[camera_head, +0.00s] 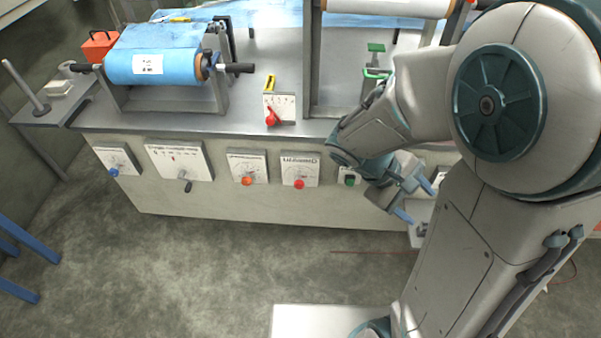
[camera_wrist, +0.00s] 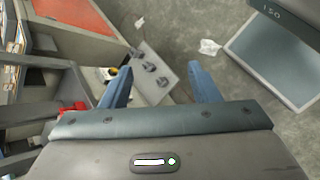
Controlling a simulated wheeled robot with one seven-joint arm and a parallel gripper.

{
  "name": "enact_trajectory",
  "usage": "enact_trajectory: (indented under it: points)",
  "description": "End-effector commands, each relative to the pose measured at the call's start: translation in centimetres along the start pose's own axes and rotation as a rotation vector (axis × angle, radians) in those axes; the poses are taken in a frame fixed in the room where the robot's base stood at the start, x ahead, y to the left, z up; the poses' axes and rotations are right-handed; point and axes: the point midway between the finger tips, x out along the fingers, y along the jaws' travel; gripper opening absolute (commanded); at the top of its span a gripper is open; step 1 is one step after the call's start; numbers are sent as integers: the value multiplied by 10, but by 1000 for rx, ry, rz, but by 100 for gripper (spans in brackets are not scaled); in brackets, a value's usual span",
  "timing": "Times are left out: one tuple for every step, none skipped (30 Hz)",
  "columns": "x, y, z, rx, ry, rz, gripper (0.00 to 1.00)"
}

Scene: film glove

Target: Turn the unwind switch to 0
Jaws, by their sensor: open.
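The bench front carries a row of white switch plates in the head view: one with a blue knob (camera_head: 113,172), one with a dark lever (camera_head: 186,184), one with an orange knob (camera_head: 248,181), one with a red knob (camera_head: 299,184) and one with a green knob (camera_head: 350,180). Their labels are too small to read, so I cannot tell which is the unwind switch or its setting. My gripper (camera_head: 417,203) is open and empty, right of the green knob and apart from it. In the wrist view my gripper (camera_wrist: 159,68) points down past the bench toward the floor.
A blue film roll (camera_head: 150,66) sits on a stand on the bench top (camera_head: 240,115). A grey plate with dark fittings (camera_wrist: 152,70) lies beyond my fingers. The floor (camera_head: 230,250) before the bench is clear.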

Motion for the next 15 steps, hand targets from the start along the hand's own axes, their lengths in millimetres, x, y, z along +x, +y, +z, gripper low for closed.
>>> enact_trajectory:
  points:
    - [16, -5, -21, -78, -43, 81, 55]
    - [21, -4, -30, -117, -63, 131, 55]
    - [26, -2, -42, -170, -90, 200, 55]
    - [30, -2, -51, -211, -108, 252, 55]
    - [33, -1, -62, -251, -125, 306, 55]
    - [36, -1, -77, -303, -144, 378, 55]
    - [38, -1, -88, -341, -159, 432, 55]
    - [40, -2, -100, -381, -169, 489, 55]
    - [42, -4, -117, -432, -183, 565, 55]
    - [43, -6, -130, -470, -190, 620, 55]
    - [44, -9, -143, -508, -196, 680, 55]
    - [44, -15, -162, -560, -201, 757, 55]
    - [44, -19, -176, -597, -205, 815, 55]
    - [44, -25, -191, -634, -204, 875, 55]
    - [44, -34, -210, -683, -202, 954, 55]
